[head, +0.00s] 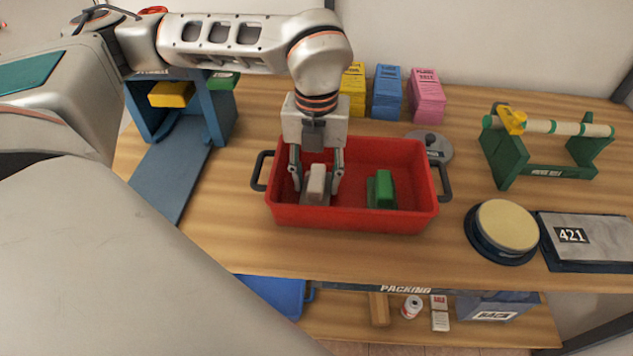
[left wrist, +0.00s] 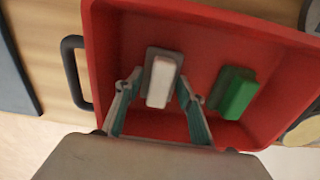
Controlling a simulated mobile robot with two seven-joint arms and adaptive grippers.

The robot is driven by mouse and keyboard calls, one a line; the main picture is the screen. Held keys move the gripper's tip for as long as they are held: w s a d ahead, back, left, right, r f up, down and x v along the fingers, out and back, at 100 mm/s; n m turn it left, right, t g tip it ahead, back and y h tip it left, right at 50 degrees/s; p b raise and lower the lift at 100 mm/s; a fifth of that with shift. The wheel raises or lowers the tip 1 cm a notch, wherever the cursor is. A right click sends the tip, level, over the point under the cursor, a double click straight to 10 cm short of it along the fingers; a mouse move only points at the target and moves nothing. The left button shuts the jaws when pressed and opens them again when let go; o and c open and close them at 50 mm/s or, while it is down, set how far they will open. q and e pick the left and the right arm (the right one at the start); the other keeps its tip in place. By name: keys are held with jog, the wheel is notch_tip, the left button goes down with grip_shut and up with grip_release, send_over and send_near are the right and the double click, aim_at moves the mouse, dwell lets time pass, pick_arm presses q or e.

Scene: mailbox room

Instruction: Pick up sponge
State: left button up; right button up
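A red tray (head: 345,219) with dark side handles stands on the wooden table. In it lie a white block on a grey base (head: 316,182) at left and a green block on a green base (head: 384,188) at right. I cannot tell for certain which is the sponge. My left gripper (head: 316,184) points down into the tray, open, with its fingers on either side of the white block. The left wrist view shows the white block (left wrist: 161,82) between the fingertips and the green block (left wrist: 236,94) to the right. My right gripper is not in view.
Yellow, blue (head: 387,92) and pink (head: 426,95) boxes stand behind the tray. A green stand with a roller (head: 545,171), a round tan-topped pad (head: 507,225) and a 421 plate (head: 596,254) are at right. A blue frame (head: 213,112) stands at left. Tray walls surround the gripper.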

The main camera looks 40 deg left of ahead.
aim_at(317, 176)
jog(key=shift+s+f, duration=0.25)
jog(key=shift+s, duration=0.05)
pick_arm(q)
jog(key=shift+r, duration=0.1)
